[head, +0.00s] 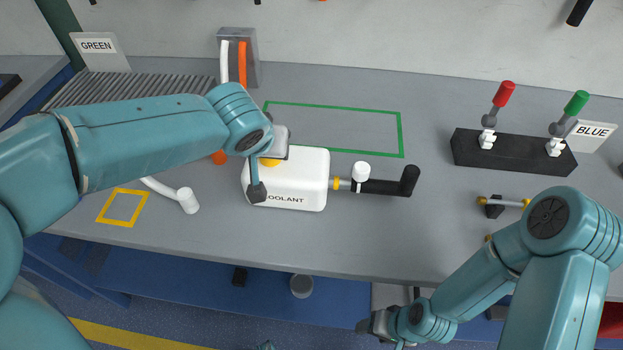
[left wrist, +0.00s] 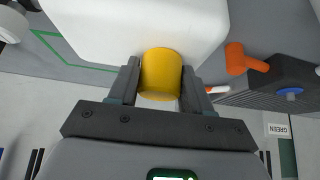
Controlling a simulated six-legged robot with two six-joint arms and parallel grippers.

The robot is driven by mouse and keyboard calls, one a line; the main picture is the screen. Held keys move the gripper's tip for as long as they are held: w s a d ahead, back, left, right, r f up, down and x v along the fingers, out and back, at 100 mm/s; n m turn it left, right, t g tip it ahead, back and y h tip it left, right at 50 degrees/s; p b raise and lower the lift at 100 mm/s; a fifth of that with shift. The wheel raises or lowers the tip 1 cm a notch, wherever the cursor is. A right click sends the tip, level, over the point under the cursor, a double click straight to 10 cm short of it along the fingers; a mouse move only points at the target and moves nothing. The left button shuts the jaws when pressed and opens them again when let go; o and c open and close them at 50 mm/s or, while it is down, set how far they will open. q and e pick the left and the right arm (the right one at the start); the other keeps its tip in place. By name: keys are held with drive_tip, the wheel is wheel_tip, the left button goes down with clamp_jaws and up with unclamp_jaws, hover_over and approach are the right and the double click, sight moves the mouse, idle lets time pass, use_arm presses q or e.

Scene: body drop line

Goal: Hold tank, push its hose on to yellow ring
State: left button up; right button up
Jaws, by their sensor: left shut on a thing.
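The white coolant tank (head: 300,170) is at mid-bench with its label facing the front edge. Its yellow cap (left wrist: 161,72) is between my left gripper's fingers (left wrist: 158,82), and the gripper is shut on it. In the head view my left gripper (head: 266,168) covers part of the cap. A yellow ring (head: 336,183) shows on the tank's right side. The black hose (head: 385,187) runs right from there and bends at its far end. A pale stretch shows between ring and hose. My right gripper (head: 388,322) hangs by the front edge, away from the hose; its jaws are unclear.
A green outline (head: 403,135) lies behind the tank and a yellow outline (head: 122,207) at the left. A black block with red and green levers (head: 465,152) stands at the right. A ribbed grey unit (head: 130,88) is at the back left.

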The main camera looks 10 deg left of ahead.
drive_tip(key=shift+f+b, duration=0.4)
drive_tip(key=shift+f, duration=0.1)
idle(0.6)
idle(0.8)
